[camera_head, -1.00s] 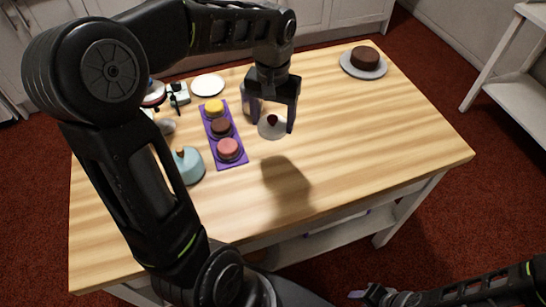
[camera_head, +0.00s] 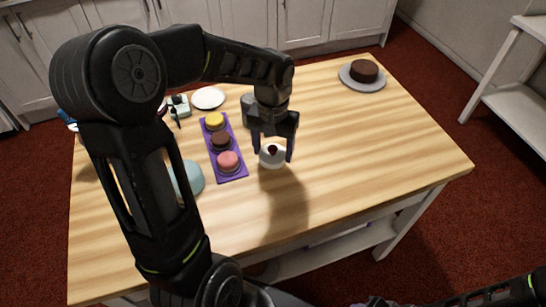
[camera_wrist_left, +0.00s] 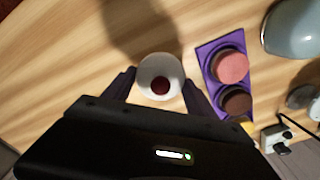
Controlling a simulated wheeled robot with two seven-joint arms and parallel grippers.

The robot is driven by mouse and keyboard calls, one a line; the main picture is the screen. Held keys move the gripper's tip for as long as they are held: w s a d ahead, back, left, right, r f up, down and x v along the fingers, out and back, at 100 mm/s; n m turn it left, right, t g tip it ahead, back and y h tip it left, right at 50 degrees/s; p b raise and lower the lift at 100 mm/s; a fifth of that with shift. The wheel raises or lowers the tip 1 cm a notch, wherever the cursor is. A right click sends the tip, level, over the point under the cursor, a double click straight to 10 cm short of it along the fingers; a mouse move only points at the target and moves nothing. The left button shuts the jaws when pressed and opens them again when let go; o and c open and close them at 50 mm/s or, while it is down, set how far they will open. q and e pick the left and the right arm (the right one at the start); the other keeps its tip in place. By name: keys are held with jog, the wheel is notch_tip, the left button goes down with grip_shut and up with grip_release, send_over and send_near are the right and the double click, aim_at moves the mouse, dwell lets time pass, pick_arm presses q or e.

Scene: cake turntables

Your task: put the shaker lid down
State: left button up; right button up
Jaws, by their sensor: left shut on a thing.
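The shaker lid (camera_head: 268,162) is a small white round piece with a dark red knob on top. My left gripper (camera_head: 272,154) is shut on it, with one finger on either side of its rim. In the left wrist view the lid (camera_wrist_left: 148,72) sits between the two dark fingers, knob facing the camera. It looks level, over bare wood to the right of the purple tray. I cannot tell whether it touches the table. Only a dark tip of my right gripper (camera_head: 375,303) shows at the bottom edge.
The purple tray (camera_head: 238,174) holds yellow, brown and pink cakes. A grey object (camera_head: 247,110) stands partly hidden behind my left gripper. A white plate (camera_head: 208,98) lies at the back, a chocolate cake (camera_head: 364,70) at the far right. The table's right half (camera_head: 390,150) is clear.

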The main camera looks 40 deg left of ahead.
aim_at(273, 158)
pick_arm(q)
jog(key=shift+f, duration=1.85)
jog(key=shift+f, duration=0.15)
jog(key=o, duration=1.3)
notch_tip(273, 158, up, 12)
jog(key=shift+r, duration=0.2)
